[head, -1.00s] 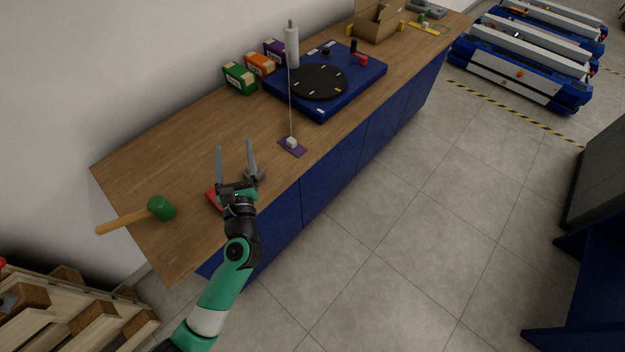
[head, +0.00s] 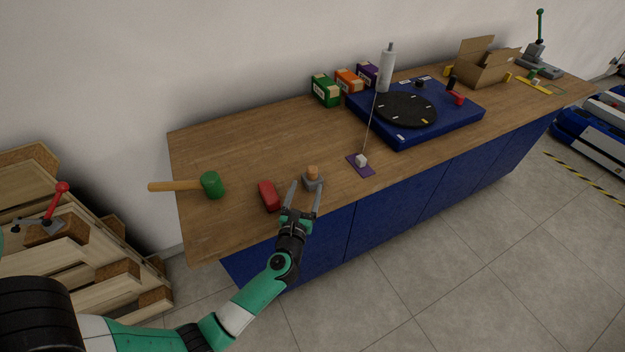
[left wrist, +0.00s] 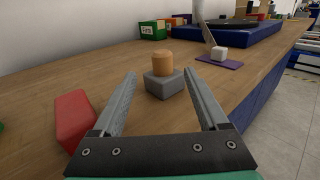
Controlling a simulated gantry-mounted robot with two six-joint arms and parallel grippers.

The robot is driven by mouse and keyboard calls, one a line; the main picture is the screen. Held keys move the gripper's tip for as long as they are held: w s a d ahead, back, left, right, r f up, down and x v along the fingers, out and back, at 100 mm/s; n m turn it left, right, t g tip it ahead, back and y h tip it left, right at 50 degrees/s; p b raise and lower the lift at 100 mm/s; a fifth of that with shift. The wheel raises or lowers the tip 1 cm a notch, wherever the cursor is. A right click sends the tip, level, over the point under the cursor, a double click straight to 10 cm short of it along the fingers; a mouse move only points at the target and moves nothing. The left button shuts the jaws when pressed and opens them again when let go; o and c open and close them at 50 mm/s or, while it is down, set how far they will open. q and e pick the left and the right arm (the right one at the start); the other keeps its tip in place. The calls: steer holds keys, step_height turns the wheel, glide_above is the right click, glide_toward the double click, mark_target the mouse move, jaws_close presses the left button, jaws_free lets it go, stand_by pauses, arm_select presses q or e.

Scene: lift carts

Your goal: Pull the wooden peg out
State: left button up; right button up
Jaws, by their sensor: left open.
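The wooden peg (head: 312,172) stands upright in a small grey block (head: 313,184) near the front edge of the wooden counter. In the left wrist view the peg (left wrist: 164,64) is a short, light-brown cylinder, and the grey block (left wrist: 165,86) is below it. My left gripper (head: 305,187) is open and empty. Its fingers reach toward the block; in the left wrist view the gripper (left wrist: 163,78) has the peg and block between and just beyond its fingertips. My right gripper does not show.
A red block (head: 269,196) lies just left of the gripper; a green-headed mallet (head: 211,185) is farther left. A white cube (head: 361,160) on a purple pad (head: 366,170) lies to the right. The blue turntable box (head: 440,127) stands behind.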

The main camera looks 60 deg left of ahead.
mark_target(311, 176)
arm_select(q)
steer(key=shift+w+a, duration=0.25)
steer(key=shift+a, duration=0.1)
steer(key=b+x, duration=0.1)
steer(key=x, duration=0.3)
steer(key=shift+w+b, duration=0.35)
steer(key=shift+w, duration=0.05)
steer(key=shift+w+a, duration=0.15)
steer(key=shift+a, duration=0.2)
jaws_close()
